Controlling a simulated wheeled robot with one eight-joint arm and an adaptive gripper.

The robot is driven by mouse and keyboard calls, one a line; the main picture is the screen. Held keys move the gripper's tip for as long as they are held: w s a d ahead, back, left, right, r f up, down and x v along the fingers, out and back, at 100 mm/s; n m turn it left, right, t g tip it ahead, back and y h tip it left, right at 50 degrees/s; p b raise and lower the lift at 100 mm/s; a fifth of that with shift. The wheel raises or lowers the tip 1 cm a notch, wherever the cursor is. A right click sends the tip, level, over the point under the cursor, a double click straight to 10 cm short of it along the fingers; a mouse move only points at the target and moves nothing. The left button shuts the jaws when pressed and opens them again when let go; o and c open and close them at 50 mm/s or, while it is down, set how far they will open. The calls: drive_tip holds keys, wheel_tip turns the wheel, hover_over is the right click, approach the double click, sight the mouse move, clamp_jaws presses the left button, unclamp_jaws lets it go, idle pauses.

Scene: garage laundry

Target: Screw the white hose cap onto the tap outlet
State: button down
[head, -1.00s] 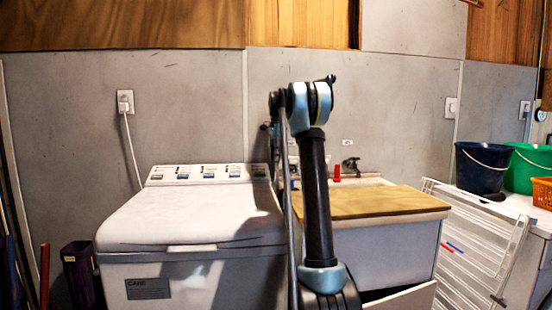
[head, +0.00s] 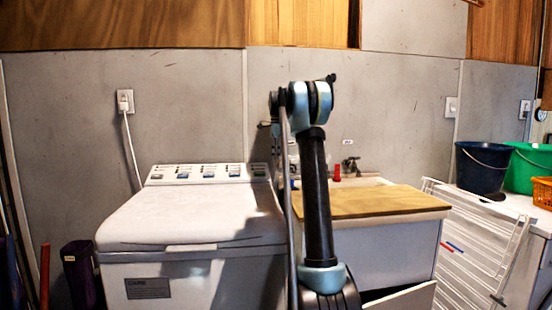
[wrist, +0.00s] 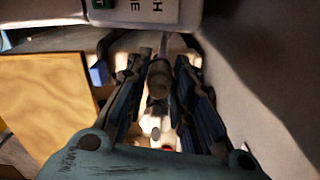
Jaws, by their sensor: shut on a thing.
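In the wrist view my gripper (wrist: 163,100) has its two dark fingers closed in around a small round, grey-brown piece (wrist: 160,76), which looks like the hose cap in shadow. A thin pale strip runs up from it. Small pale parts and a red spot show below, between the fingers; the tap outlet cannot be told apart there. In the head view my arm hides the gripper and the cap. A dark tap fitting (head: 350,164) shows on the wall above the sink, right of the arm. Whether cap and outlet touch cannot be seen.
A white washing machine (head: 190,225) stands left of the sink cabinet (head: 385,250). A wooden board (head: 385,203) covers much of the sink top. A red object (head: 337,173) stands at the back. A white rack (head: 480,245) and buckets (head: 483,168) are at right.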

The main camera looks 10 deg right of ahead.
drive_tip(key=m, duration=0.4)
drive_tip(key=shift+a+m, duration=0.15)
drive_tip(key=shift+m, duration=0.15)
drive_tip(key=m, duration=0.5)
drive_tip(key=shift+s+m, duration=0.1)
drive_tip(key=shift+m, duration=0.3)
drive_tip(key=c, duration=1.3)
unclamp_jaws()
drive_tip(key=shift+a, duration=0.15)
drive_tip(key=shift+d, duration=0.2)
wheel_tip(320, 180, up, 12)
drive_tip(key=shift+f, duration=0.1)
